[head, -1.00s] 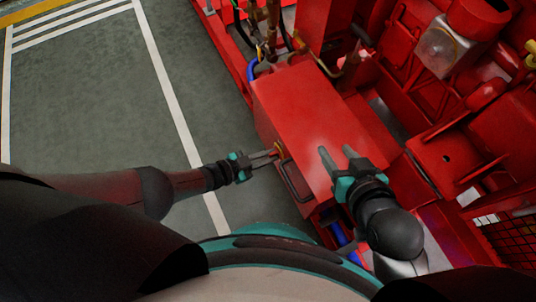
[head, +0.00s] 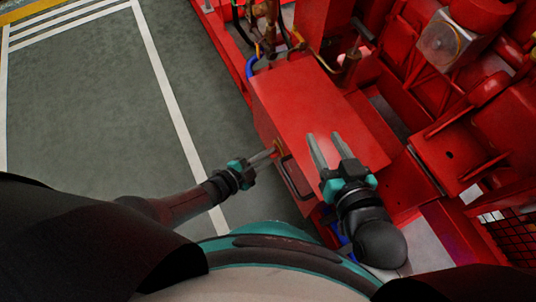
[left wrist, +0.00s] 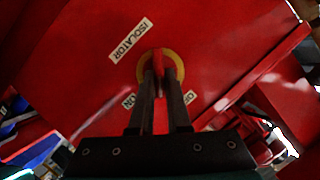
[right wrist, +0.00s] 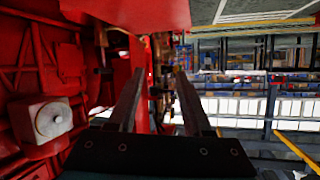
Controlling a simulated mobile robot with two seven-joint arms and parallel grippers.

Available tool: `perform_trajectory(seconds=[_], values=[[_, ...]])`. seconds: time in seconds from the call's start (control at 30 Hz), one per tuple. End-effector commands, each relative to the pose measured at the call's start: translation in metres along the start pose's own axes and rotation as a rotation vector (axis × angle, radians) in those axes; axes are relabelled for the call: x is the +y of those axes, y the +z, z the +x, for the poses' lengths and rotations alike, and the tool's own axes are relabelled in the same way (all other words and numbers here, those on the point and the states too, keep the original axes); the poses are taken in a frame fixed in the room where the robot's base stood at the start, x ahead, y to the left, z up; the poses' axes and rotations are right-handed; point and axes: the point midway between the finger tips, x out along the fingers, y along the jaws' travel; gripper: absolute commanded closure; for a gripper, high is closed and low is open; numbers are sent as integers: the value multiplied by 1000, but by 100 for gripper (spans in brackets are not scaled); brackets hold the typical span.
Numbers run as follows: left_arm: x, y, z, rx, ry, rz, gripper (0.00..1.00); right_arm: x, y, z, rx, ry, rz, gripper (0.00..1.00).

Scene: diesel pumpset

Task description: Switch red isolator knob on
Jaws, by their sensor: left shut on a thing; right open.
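The red isolator knob (left wrist: 160,92) sits on a yellow disc on the red box's side panel in the left wrist view. An "ISOLATOR" label (left wrist: 131,40) is above left of it, and "ON" and "OFF" labels are partly hidden beside my fingers. My left gripper (left wrist: 160,80) is shut on the knob's handle, which lies between its two fingers. In the head view my left gripper (head: 273,153) meets the box's left face. My right gripper (head: 328,142) is open and empty above the red box's top.
The red box (head: 315,105) has a handle (head: 292,180) on its near side, close to the left gripper. Red machinery (head: 480,130) fills the right side. Hoses and cables (head: 262,45) stand behind the box. Grey floor (head: 90,110) at left is clear.

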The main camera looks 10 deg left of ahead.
Motion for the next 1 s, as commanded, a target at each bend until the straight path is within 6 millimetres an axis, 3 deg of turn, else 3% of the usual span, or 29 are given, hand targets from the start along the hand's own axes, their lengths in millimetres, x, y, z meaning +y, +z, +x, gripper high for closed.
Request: perform_trajectory(seconds=[0.73,0.77,1.0], values=[[0,2,0,-6,-36,90,100,-8,-6,0,95,-21,18,50],[0,2,0,-6,-36,90,84,-8,-6,0,95,-21,18,50],[1,1,0,-3,-36,89,57,-8,-5,0,94,-20,17,50]])
